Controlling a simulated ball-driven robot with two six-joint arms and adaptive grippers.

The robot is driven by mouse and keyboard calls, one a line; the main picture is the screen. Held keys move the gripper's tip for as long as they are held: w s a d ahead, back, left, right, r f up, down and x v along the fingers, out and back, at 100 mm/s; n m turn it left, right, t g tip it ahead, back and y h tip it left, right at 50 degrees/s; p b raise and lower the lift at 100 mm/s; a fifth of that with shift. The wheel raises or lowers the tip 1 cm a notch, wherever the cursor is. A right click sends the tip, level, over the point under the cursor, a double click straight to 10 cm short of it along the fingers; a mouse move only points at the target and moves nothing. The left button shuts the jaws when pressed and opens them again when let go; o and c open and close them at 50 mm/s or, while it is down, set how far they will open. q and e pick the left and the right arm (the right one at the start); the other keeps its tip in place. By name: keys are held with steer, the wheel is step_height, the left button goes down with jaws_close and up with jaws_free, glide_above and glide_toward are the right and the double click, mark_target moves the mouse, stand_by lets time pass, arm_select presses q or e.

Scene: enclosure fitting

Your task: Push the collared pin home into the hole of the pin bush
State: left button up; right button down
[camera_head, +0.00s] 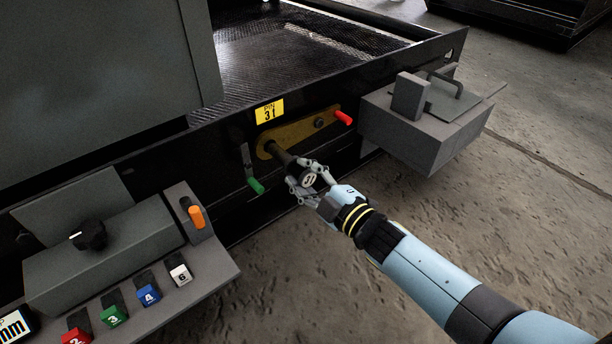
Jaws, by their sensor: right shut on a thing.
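The pin bush (266,149) is set in the left end of a yellow-brown plate (295,130) on the dark front panel. The collared pin (283,156) is a dark rod pointing at the bush. Its far end reaches the bush; how deep it sits in the hole I cannot tell. My right gripper (306,180) comes in from the lower right and is shut on the pin's near end. The fingers hide part of that end. My left gripper is not in view.
A green-handled lever (255,185) hangs left of the pin, and a red peg (343,117) sticks out at the plate's right end. A grey box (420,125) juts out at right. A control console (110,255) with coloured blocks stands at lower left.

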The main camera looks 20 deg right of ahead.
mark_target(283, 158)
steer(key=shift+b+x, duration=0.85)
steer(key=shift+x, duration=3.2)
steer(key=c, duration=0.9)
jaws_free()
steer(key=shift+d+r, duration=0.1)
steer(key=shift+r, duration=0.05)
steer(key=shift+c, duration=0.2)
steer(key=shift+s, duration=0.1)
steer(key=shift+s, duration=0.1)
steer(key=shift+s+d, duration=0.15)
steer(key=shift+s, duration=0.1)
steer(key=v, duration=1.1)
steer(key=shift+s, duration=0.1)
